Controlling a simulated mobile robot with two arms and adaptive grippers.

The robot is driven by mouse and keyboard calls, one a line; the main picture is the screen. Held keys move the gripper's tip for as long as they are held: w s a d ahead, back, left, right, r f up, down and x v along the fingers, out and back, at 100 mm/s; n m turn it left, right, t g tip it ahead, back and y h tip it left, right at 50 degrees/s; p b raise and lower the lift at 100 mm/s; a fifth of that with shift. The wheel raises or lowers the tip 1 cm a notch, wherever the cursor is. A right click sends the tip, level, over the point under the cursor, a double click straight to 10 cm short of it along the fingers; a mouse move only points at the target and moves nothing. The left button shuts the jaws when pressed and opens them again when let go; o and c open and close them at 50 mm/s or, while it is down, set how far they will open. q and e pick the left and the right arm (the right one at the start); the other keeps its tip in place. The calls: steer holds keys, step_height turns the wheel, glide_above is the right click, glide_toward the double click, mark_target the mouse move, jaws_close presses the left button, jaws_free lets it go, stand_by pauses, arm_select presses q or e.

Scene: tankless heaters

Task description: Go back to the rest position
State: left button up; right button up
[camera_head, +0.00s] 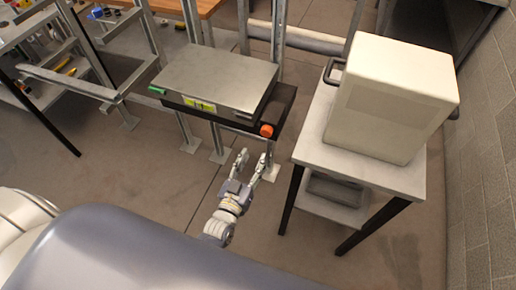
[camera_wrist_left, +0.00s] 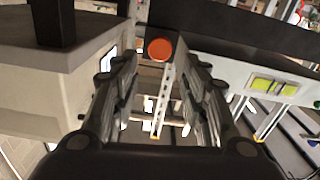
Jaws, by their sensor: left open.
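My left gripper (camera_head: 256,162) is open and empty above the floor, in front of the heater's orange-capped corner. Its two fingers are spread apart in the left wrist view (camera_wrist_left: 160,85), with nothing between them that they touch. The tankless heater (camera_head: 222,77) is a flat grey metal box with a black lower edge, held on metal struts. An orange round cap (camera_head: 267,130) sits at its right front corner and also shows in the left wrist view (camera_wrist_left: 159,49), beyond the fingers. My right gripper is in neither view.
A grey table (camera_head: 381,176) with black legs stands right of the gripper and carries a large white box (camera_head: 393,98). A block wall (camera_head: 489,170) is at the far right. Shelving (camera_head: 62,72) fills the upper left. Floor (camera_head: 150,175) is clear to the gripper's left.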

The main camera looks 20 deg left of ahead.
arm_select(q)
steer(key=shift+s, duration=0.85)
steer(key=s+f+m+g+h, duration=0.1)
steer(key=s+f+g, duration=0.4)
steer(key=f, duration=0.7)
steer(key=s+f+m+g, duration=0.1)
steer(key=s+f+g, duration=0.2)
steer(key=s+f, duration=0.7)
steer(key=s+a+f+g, duration=0.3)
steer(key=s+f, duration=0.5)
steer(key=s, duration=0.4)
steer(key=s+a+f+m+g+y, duration=0.1)
steer(key=s+a+f+g, duration=0.2)
steer(key=s+f+g, duration=0.3)
steer(key=s+f, duration=0.2)
steer(key=s, duration=0.3)
steer(key=shift+s+f+y, duration=0.15)
steer(key=shift+s+y, duration=0.15)
steer(key=shift+s, duration=0.1)
